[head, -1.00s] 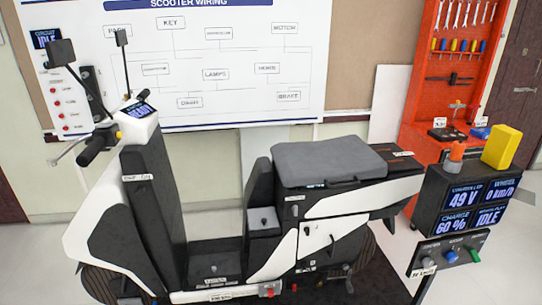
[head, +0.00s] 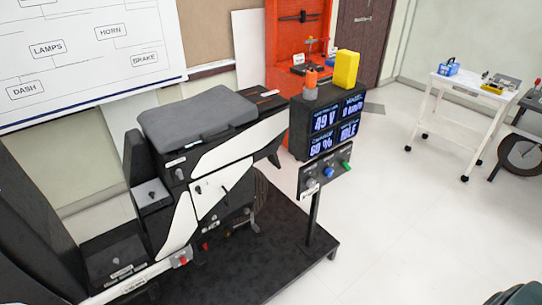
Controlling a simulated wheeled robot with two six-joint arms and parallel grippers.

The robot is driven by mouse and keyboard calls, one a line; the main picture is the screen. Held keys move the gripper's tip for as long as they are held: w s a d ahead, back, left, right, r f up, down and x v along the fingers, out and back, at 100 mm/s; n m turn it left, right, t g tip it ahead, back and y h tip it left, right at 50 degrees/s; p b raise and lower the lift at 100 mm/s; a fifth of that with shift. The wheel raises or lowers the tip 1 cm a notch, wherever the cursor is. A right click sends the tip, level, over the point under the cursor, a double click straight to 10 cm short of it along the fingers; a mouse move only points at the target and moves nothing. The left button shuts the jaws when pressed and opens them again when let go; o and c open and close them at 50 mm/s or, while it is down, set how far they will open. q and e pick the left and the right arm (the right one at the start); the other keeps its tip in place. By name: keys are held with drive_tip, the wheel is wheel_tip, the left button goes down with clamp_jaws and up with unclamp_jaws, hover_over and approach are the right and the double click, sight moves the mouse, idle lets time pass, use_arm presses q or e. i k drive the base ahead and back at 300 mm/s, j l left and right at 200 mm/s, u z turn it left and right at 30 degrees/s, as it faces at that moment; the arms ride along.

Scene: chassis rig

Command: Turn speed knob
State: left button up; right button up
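A small control panel (head: 326,178) stands on a post at the right of the scooter, below a black display box (head: 300,130). It carries a grey knob (head: 311,184), a blue knob (head: 328,172) and a green knob (head: 346,165). The labels beside the knobs are too small to read, so I cannot tell which is the speed knob. The display reads 49 V, 0 km/h, 60 % and IDLE. Neither of my grippers is in view.
The black and white scooter (head: 225,160) stands left of the panel on a dark platform (head: 265,255). An orange item (head: 311,80) and a yellow block (head: 346,69) sit on the display box. A white cart (head: 452,90) stands at right. The floor between is clear.

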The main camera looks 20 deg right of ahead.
sight(311, 182)
drive_tip(key=k+l+z, duration=0.2)
drive_tip(key=l, duration=0.25)
drive_tip(key=l+z, duration=0.15)
drive_tip(key=l, duration=0.25)
drive_tip(key=k+l+z, duration=0.2)
drive_tip(key=l, duration=0.3)
drive_tip(key=i+j, duration=0.05)
